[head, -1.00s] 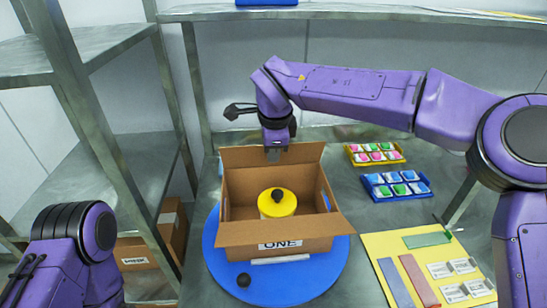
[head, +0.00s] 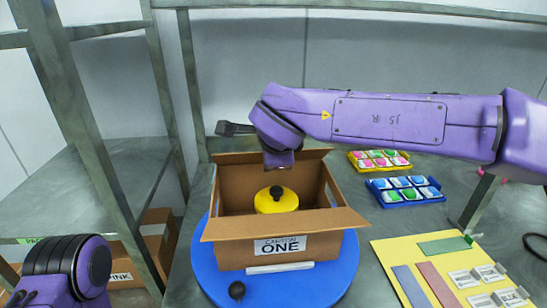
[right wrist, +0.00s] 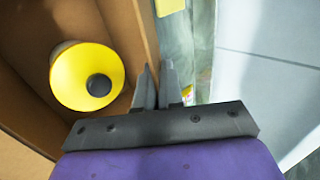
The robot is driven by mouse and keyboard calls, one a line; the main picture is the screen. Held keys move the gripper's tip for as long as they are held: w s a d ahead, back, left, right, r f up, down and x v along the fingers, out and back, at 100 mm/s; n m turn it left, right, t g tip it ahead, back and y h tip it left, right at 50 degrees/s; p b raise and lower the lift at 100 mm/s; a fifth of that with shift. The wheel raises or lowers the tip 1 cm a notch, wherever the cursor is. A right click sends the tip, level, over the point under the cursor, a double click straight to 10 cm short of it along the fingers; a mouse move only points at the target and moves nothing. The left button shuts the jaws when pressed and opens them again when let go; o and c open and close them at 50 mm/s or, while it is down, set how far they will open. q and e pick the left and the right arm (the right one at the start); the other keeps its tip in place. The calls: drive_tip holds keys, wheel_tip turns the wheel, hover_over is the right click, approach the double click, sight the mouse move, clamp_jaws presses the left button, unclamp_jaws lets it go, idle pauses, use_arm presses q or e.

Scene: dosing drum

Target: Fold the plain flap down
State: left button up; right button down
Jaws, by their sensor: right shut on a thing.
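The open brown carton (head: 228,256) with a "CARTON ONE" label stands on a blue turntable (head: 345,272). Its front flap (head: 285,224) sticks outward toward me. Its plain back flap (head: 315,154) stands at the far edge, partly hidden by my right wrist. A yellow drum (head: 275,205) with a black knob is inside the carton; it also shows in the right wrist view (right wrist: 68,82). My right gripper (right wrist: 158,80) points down at the carton's back edge, its fingers close together with the board's edge between them. My left arm shows at lower left; its gripper is out of view.
A black ball-like knob (head: 237,290) and a white strip (head: 280,268) lie in front of the carton. At right are a yellow tray (head: 352,164), a blue tray (head: 386,203) and a yellow mat (head: 396,252). A metal shelf (head: 110,130) stands at left.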

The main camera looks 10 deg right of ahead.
drive_tip(key=c, duration=1.3)
unclamp_jaws()
drive_tip(key=shift+c, duration=0.2)
drive_tip(key=shift+r, duration=0.1)
drive_tip(key=v, duration=1)
drive_tip(key=shift+s+r, duration=0.15)
drive_tip(key=shift+s, duration=0.05)
drive_tip(key=shift+c, duration=0.3)
